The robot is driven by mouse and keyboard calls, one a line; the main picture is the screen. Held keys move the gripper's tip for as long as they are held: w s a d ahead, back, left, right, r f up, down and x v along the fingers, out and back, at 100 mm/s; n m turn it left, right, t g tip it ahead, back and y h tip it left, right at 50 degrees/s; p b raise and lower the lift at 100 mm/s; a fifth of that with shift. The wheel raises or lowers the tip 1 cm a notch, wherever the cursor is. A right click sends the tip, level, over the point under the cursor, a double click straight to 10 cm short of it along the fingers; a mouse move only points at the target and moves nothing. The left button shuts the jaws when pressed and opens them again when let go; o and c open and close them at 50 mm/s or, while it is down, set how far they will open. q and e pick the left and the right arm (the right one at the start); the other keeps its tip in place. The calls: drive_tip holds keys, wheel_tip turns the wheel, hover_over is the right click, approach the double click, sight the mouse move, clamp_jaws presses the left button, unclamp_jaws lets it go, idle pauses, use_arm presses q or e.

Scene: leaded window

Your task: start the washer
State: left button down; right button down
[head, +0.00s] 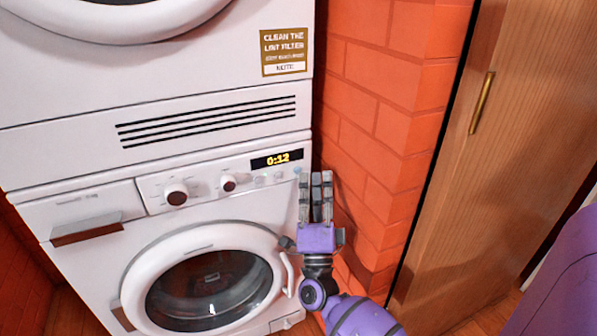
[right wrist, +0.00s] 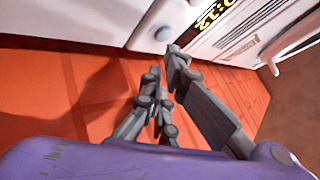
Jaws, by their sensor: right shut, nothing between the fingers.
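The white washer (head: 85,215) is the lower machine of a stack. Its round door (head: 140,262) looks shut. Its panel has two knobs, the larger knob (head: 176,194) at left, and a lit display (head: 268,159) reading 0:12. Small round buttons sit below the display; the rightmost, a bluish button (head: 297,170), also shows in the right wrist view (right wrist: 162,33). My right gripper (head: 316,177) is shut and empty, its fingers pointing up at the panel's right end. In the right wrist view its fingertips (right wrist: 163,62) are close to that button; I cannot tell if they touch it.
A second white machine (head: 60,90) with a lint filter sign (head: 284,52) stands on top. An orange brick wall (head: 375,110) is close on the right, then a wooden door (head: 520,130) with a brass handle (head: 481,103). A drawer handle (head: 86,232) sticks out at left.

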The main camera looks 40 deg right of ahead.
drive_tip(key=shift+w, duration=0.1)
idle(0.4)
drive_tip(key=shift+w+d, duration=0.15)
drive_tip(key=shift+w, duration=0.2)
